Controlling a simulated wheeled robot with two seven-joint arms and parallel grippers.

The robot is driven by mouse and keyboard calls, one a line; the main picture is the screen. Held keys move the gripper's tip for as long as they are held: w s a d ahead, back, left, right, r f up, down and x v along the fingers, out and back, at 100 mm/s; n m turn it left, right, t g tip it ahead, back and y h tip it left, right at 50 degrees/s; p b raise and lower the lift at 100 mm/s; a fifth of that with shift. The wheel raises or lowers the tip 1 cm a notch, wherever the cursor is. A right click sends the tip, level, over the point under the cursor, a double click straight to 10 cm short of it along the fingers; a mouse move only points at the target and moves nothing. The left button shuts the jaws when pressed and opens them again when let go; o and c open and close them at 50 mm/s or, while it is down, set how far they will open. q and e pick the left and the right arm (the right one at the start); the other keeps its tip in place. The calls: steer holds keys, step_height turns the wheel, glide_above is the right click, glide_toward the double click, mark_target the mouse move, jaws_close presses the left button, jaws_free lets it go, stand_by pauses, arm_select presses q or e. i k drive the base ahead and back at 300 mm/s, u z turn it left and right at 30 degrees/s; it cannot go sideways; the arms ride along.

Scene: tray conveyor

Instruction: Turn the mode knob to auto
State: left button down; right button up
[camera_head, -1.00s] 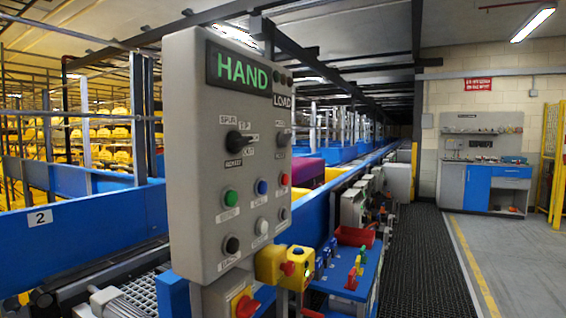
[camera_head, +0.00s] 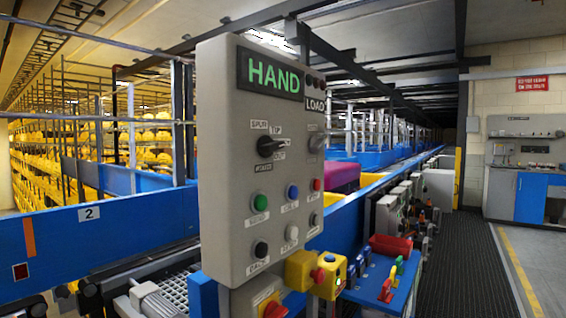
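A grey control panel (camera_head: 215,200) stands upright in the middle of the view. Its display (camera_head: 273,74) reads HAND in green. A black selector knob (camera_head: 271,146) is on the left, with its pointer toward the right and several small labels around it. A second, darker grey knob (camera_head: 317,142) is on the right, near the panel's edge, with small labels that I cannot read surely. I cannot tell for certain from the labels which knob is the mode knob. Neither of my grippers is in view.
Below the knobs are green (camera_head: 259,202), blue (camera_head: 292,191) and red (camera_head: 316,185) buttons. A dark walkway (camera_head: 468,255) is clear.

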mark_target(316, 144)
steer(key=z, duration=0.45)
steer(key=k, duration=0.85)
steer(key=z, duration=0.7)
